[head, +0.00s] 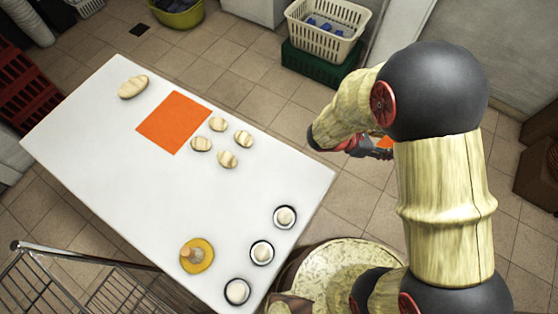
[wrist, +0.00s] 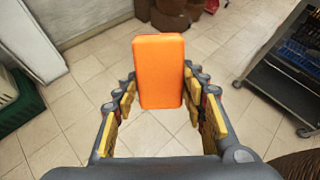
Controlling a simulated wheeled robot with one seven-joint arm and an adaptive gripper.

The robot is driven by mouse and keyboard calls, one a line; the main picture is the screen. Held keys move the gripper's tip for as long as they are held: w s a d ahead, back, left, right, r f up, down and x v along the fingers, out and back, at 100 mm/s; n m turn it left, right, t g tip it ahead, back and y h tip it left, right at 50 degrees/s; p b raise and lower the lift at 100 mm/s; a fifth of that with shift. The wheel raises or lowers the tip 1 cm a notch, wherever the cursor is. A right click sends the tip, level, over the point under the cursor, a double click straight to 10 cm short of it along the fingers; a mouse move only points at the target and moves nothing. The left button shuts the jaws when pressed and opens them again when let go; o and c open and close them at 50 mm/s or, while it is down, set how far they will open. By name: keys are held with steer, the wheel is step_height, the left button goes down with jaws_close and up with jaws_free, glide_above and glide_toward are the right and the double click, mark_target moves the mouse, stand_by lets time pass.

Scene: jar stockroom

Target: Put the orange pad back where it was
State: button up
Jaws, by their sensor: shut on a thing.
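My gripper (wrist: 160,92) is shut on an orange pad (wrist: 160,65), a rounded block standing up between the two fingers in the wrist view. In the head view my gripper (head: 373,150) is off the right side of the white table, above the tiled floor. Only a small orange part of the pad (head: 386,142) shows there; my arm hides the rest. A flat orange square (head: 173,122) lies on the table's far left part, with nothing on it.
The white table (head: 120,185) also holds an oblong cream piece (head: 132,87), several smaller striped ones (head: 201,144), a yellow disc (head: 205,263) with a knobbed object, and three dark-rimmed round pieces (head: 262,253). A cream basket (head: 325,30) stands behind; a wire cart (head: 75,275) is at front left.

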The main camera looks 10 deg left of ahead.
steer(key=s+a+m+g+y, duration=0.1)
steer(key=s, duration=0.1)
steer(key=s+a+f+m+g+y, duration=0.1)
steer(key=s, duration=0.1)
steer(key=s+a+m+g+y, duration=0.1)
steer(key=s, duration=0.2)
steer(key=shift+s+a+f+m+g+y, duration=0.1)
steer(key=shift+a+f+m+g+y, duration=0.2)
steer(key=shift+f+m+g, duration=0.1)
steer(key=s+a+f+m+g+y, duration=0.1)
steer(key=s+a+m+y, duration=0.4)
steer(key=a, duration=0.8)
steer(key=m+y+b, duration=0.1)
steer(key=y+b, duration=0.2)
steer(key=b, duration=0.3)
glide_above(277, 161)
steer(key=s, duration=0.1)
steer(key=f, duration=0.6)
steer(key=shift+d, duration=0.4)
steer(key=shift+w+a+f, duration=0.3)
steer(key=shift+w+f, duration=0.1)
steer(key=shift+f, duration=0.05)
step_height(277, 161, down, 4)
steer(key=shift+w+a+r+b, duration=0.15)
steer(key=shift+r+b, duration=0.05)
steer(key=shift+b, duration=0.95)
steer(key=o, duration=0.8)
steer(key=shift+o, duration=0.5)
steer(key=shift+o, duration=0.5)
steer(key=shift+r, duration=0.1)
